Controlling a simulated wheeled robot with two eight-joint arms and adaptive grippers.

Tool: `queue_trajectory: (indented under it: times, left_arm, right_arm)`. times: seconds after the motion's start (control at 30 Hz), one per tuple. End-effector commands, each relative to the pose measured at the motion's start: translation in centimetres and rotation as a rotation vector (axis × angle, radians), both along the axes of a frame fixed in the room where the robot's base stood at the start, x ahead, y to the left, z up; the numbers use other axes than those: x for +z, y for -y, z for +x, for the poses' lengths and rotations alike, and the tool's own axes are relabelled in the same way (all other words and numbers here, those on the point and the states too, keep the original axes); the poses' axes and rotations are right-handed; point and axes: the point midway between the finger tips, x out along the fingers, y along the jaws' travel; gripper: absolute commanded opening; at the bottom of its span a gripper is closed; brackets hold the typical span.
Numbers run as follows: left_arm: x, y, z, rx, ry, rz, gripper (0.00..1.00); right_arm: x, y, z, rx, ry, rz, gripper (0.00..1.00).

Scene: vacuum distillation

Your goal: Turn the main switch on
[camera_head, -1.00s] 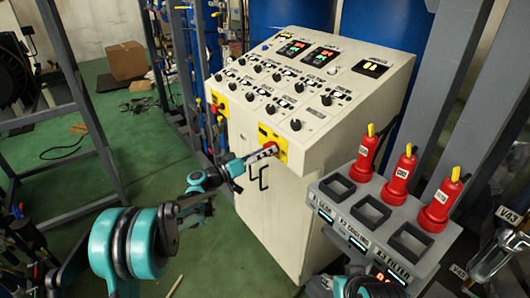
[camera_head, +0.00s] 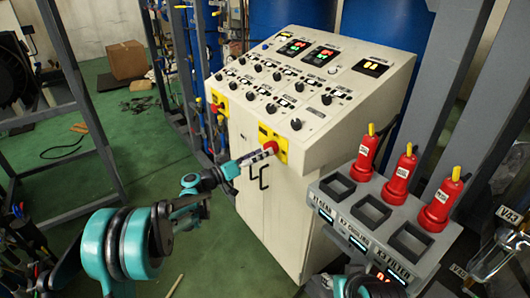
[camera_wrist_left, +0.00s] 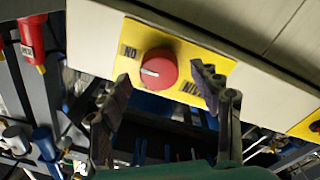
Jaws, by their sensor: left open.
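The main switch is a red round knob with a white mark on a yellow plate, on the cabinet's front face in the head view (camera_head: 270,146). In the left wrist view the knob (camera_wrist_left: 158,70) sits between my fingers, with lettering on both sides of it. My left gripper (camera_wrist_left: 166,92) is open, one finger on each side of the knob's lower part; I cannot tell whether either touches it. In the head view the left gripper (camera_head: 262,155) reaches the knob from the left and partly covers it. Part of my right gripper (camera_head: 365,286) shows at the bottom edge, its jaws unclear.
The white cabinet (camera_head: 260,205) has a sloped panel of black knobs and displays. A second red knob (camera_head: 215,108) on yellow is farther left. Door handles (camera_head: 262,177) lie below the gripper. A grey stand (camera_head: 372,225) with red bottles is at right.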

Motion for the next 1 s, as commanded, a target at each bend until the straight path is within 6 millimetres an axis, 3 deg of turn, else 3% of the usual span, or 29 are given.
queue_trajectory:
  times: [0.2, 0.4, 0.6, 1.0]
  left_arm:
    - [-0.4, -4.1, -2.9, 0.004, 0.000, 0.000, 0.64]
    - [-0.7, -6.9, -5.0, 0.002, 0.000, 0.000, 0.64]
    - [-0.8, -8.0, -5.9, -0.001, 0.000, 0.001, 0.64]
    - [-0.8, -8.1, -5.9, 0.000, 0.000, 0.001, 0.64]
  right_arm:
    - [0.0, 0.0, 0.0, 0.000, 0.000, 0.000, 0.40]
    - [0.0, 0.0, 0.0, 0.000, 0.000, 0.000, 0.40]
    - [0.0, 0.0, 0.0, 0.000, 0.000, 0.000, 0.40]
    - [0.0, 0.0, 0.0, 0.000, 0.000, 0.000, 0.40]
